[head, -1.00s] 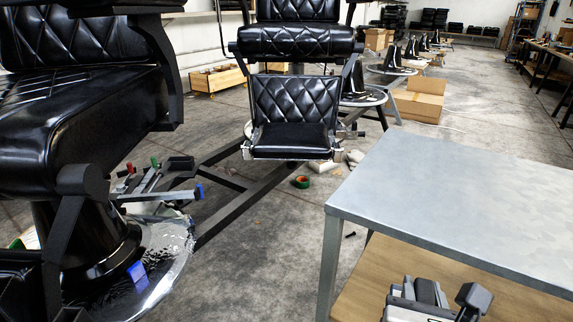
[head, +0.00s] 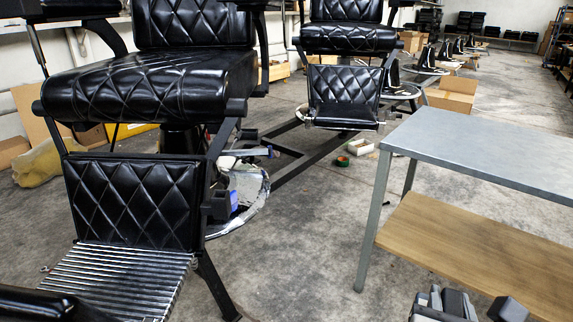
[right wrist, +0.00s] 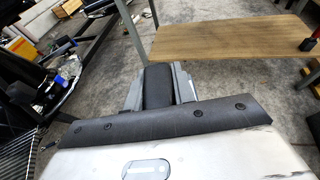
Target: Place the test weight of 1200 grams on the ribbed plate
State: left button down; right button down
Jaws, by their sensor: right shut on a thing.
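The ribbed plate (head: 120,280) is the chrome, slatted footrest of the nearest barber chair, at the lower left of the head view. It looks bare where it shows; its slats also show at the left edge of the right wrist view (right wrist: 14,152). My right gripper (head: 442,302) is at the bottom right of the head view, well to the right of the plate. In the right wrist view its grey fingers are shut on a dark, rounded block (right wrist: 158,88), apparently the test weight; no marking is readable. My left gripper is not in view.
A metal table (head: 480,150) with a wooden lower shelf (head: 480,245) stands right. The near chair's black quilted pad (head: 130,205) rises behind the plate. A blue object (head: 234,199) is beside it. Concrete floor (head: 290,260) lies open between chair and table.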

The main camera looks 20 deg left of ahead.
aim_at(109, 282)
jog(key=u, duration=0.05)
jog(key=k, duration=0.4)
jog(key=z, duration=0.35)
jog(key=i, duration=1.65)
jog(key=u, duration=0.8)
jog(key=i, duration=0.3)
jog(key=u, duration=3.1)
